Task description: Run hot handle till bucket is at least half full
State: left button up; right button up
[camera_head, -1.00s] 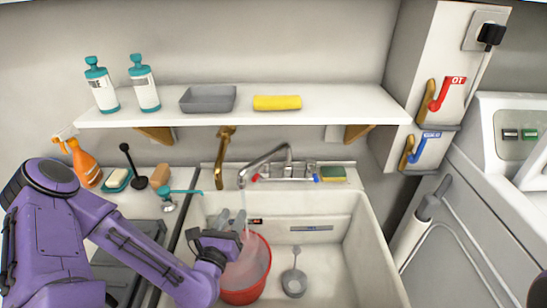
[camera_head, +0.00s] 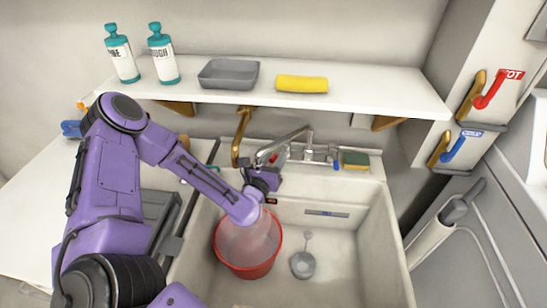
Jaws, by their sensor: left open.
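The red bucket (camera_head: 247,269) stands upright in the white sink (camera_head: 365,235) under the faucet. Its inside looks pale and misty, and I cannot read the water level. The metal faucet (camera_head: 309,142) is at the back of the sink. A little red of its hot handle (camera_head: 283,156) shows just past my gripper; the blue cold handle (camera_head: 336,164) is clear of it. My left gripper (camera_head: 264,178) is open by the faucet's left side, above the bucket's back rim. My forearm hides part of the bucket. I cannot tell whether the gripper touches the handle. My right gripper is out of view.
A shelf (camera_head: 370,92) above holds two bottles, a grey tray (camera_head: 229,74) and a yellow sponge (camera_head: 302,84). A ladle (camera_head: 303,263) lies in the sink. Red (camera_head: 490,90) and blue (camera_head: 455,146) wall levers are at right.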

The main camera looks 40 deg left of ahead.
pick_arm(q)
grip_shut()
jog(key=y+b, duration=0.1)
jog(key=d+n+y+b, duration=0.1)
jog(key=b, duration=0.1)
jog(key=shift+w+g, duration=0.15)
jog(key=shift+g, duration=0.15)
grip_release()
